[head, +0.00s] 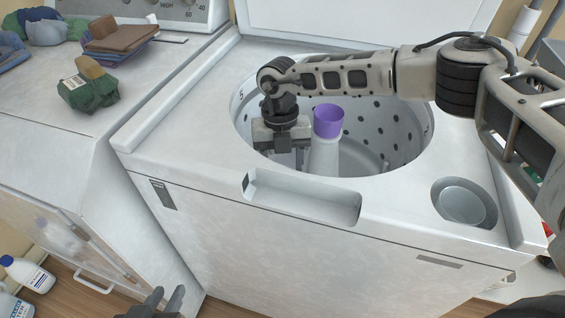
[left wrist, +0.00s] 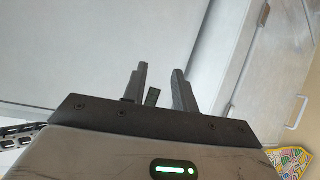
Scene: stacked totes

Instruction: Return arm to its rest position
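My left gripper (head: 168,292) is at the bottom left of the head view, in front of the washers. In the left wrist view its two fingers (left wrist: 161,80) stand apart with nothing held between them. My right arm comes in from the right and reaches over the open washer. My right gripper (head: 285,158) points down inside the drum opening, close to the left of the white agitator with a purple top (head: 328,121). Its fingertips are too small and dark to tell whether they are apart, and I make out no item in them.
The open washer (head: 225,190) has a metal drum (head: 385,135) and a round dispenser cup (head: 462,205) at its front right. Folded cloths (head: 120,38) and a green bundle (head: 90,92) lie on the left machine. Bottles (head: 28,273) stand on the floor at left.

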